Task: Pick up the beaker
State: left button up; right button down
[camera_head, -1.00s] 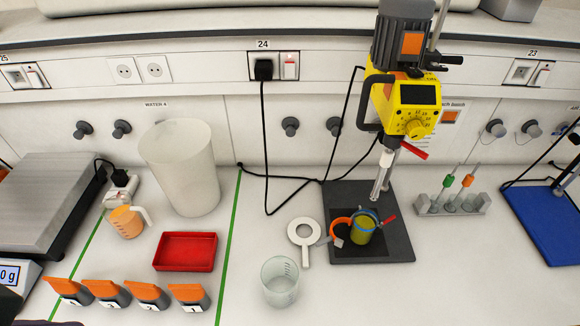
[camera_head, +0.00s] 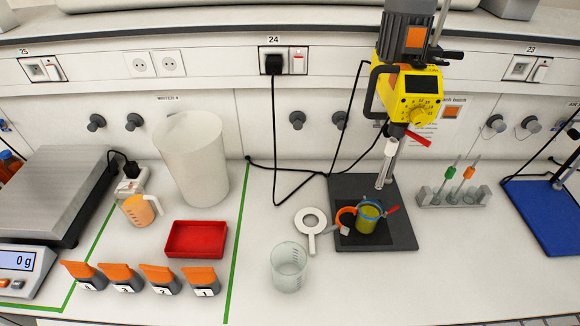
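A clear, empty-looking glass beaker (camera_head: 289,268) with graduation marks stands upright on the white bench, in front of the white ring with a handle (camera_head: 312,228). Another clear jug (camera_head: 138,208) with a handle and orange contents stands at the left by the scale. A cup with yellow-green contents (camera_head: 368,217) sits in a clamp on the dark base of the yellow stirrer. Neither of my grippers is in view.
A yellow overhead stirrer (camera_head: 408,95) rises on its stand behind the beaker. A red tray (camera_head: 196,239), several orange-lidded containers (camera_head: 122,278), a large white cylinder (camera_head: 192,160) and a scale (camera_head: 45,200) stand left. A tube rack (camera_head: 454,196) stands right.

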aim_at(371, 210)
jog(key=i+l, duration=0.1)
jog(key=l, duration=0.35)
jog(key=i+l, duration=0.15)
jog(key=l, duration=0.35)
jog(key=i+l+u, duration=0.1)
jog(key=l, duration=0.35)
jog(key=i+l, duration=0.1)
jog(key=l, duration=0.35)
jog(key=i+l, duration=0.1)
jog(key=l, duration=0.4)
jog(key=i+l, duration=0.1)
jog(key=l, duration=0.35)
jog(key=u, duration=0.05)
